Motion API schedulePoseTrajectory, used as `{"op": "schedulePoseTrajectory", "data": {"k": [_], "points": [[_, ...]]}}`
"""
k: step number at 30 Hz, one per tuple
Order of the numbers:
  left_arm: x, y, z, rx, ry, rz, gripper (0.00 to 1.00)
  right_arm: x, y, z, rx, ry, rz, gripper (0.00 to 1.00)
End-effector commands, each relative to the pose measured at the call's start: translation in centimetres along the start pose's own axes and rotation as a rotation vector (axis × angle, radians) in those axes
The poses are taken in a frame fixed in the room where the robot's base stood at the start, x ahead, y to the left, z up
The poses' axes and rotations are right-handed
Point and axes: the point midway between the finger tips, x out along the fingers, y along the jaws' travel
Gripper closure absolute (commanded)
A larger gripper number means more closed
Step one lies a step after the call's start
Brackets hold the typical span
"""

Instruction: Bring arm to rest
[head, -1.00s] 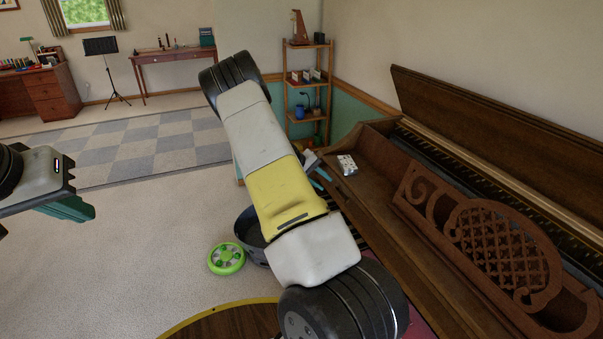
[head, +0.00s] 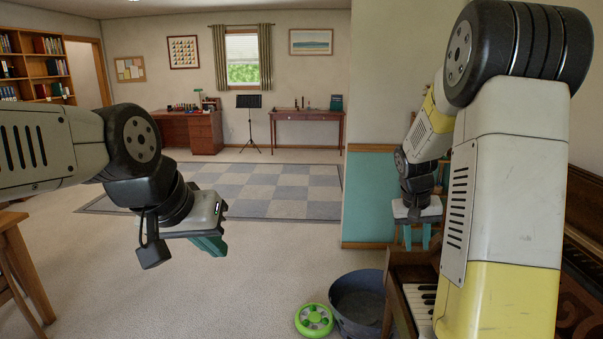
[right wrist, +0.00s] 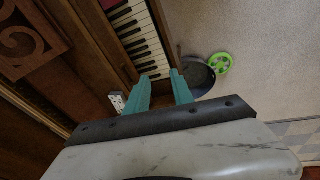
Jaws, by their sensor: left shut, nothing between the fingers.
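My left gripper (head: 212,245) is in the left half of the head view. Its teal fingers are together and point down over the open carpet, with nothing in them. My right gripper (head: 417,238) hangs near the keyboard end of the upright piano, fingers down and apart. In the right wrist view its two teal fingers (right wrist: 163,84) have a clear gap with nothing between them, above the piano's side and keys. My right arm fills the right side of the head view and hides much of the piano.
The upright piano (head: 412,268) stands at the right, its keys (right wrist: 139,38) visible. A dark tub (head: 357,300) and a green round object (head: 314,320) are on the floor beside it. A wooden table (head: 14,245) is at the left edge. The middle carpet is clear.

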Motion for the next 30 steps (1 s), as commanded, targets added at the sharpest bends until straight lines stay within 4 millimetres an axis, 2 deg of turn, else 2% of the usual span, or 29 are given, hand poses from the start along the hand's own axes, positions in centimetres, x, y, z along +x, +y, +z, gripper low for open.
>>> {"op": "schedulePoseTrajectory", "data": {"k": [1, 6, 11, 15, 19, 24, 30], "points": [[0.0, 0.0, 0.0, 0.000, 0.000, 0.000, 1.00, -2.1, -0.6, 1.0, 0.004, 0.024, -0.046, 0.71], [0.0, 0.0, 0.0, 0.000, 0.000, 0.000, 1.00, -8.0, -2.6, 4.6, -0.009, 0.091, -0.175, 0.71], [0.0, 0.0, 0.0, 0.000, 0.000, 0.000, 1.00, -12.9, -4.4, 8.7, -0.039, 0.163, -0.278, 0.71], [0.0, 0.0, 0.0, 0.000, 0.000, 0.000, 1.00, -16.4, -5.7, 12.8, -0.074, 0.232, -0.350, 0.71], [0.0, 0.0, 0.0, 0.000, 0.000, 0.000, 1.00, -18.8, -6.8, 16.5, -0.110, 0.294, -0.397, 0.71], [0.0, 0.0, 0.0, 0.000, 0.000, 0.000, 1.00, -20.2, -7.8, 19.9, -0.146, 0.350, -0.429, 0.71], [0.0, 0.0, 0.0, 0.000, 0.000, 0.000, 1.00, -20.6, -8.2, 21.3, -0.162, 0.372, -0.439, 0.71]]}}
